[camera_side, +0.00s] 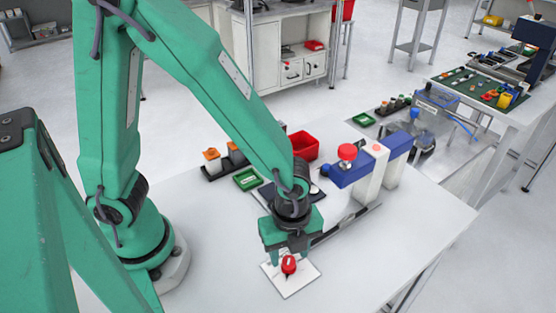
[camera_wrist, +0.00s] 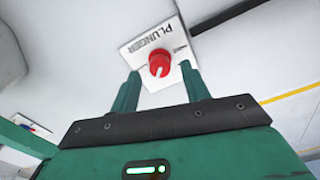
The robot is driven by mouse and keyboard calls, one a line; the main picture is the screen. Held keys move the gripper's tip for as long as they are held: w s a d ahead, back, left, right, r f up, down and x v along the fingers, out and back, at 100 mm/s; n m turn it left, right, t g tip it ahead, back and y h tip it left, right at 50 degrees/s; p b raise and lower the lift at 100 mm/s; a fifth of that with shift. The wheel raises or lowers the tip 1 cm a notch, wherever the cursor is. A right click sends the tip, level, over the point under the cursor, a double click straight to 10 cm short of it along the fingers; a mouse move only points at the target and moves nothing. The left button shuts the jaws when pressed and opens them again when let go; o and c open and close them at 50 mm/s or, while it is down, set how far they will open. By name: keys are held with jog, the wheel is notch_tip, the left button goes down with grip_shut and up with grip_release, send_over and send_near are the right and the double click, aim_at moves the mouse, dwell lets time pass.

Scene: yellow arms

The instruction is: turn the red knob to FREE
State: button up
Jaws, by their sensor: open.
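The red knob (camera_side: 289,265) sits on a white square plate (camera_side: 296,284) lying on the table. In the wrist view the knob (camera_wrist: 159,62) is near the middle of the plate (camera_wrist: 139,45), which reads PLUNGER. Smaller labels lie to either side of the knob, too small to read. I cannot tell which one its notch points at. My green gripper (camera_side: 288,256) points down over the plate. Its two fingers stand apart, one on each side of the knob in the wrist view (camera_wrist: 159,70), with gaps between. Nothing is held.
Behind my gripper stand a red bin (camera_side: 303,145), a green tray (camera_side: 247,179) and a dark rack with orange-topped items (camera_side: 212,160). A blue and white device with a red button (camera_side: 347,152) stands to the right. The table's right front (camera_side: 400,245) is clear.

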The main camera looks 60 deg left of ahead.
jog(key=shift+f, duration=0.85)
jog(key=c, duration=1)
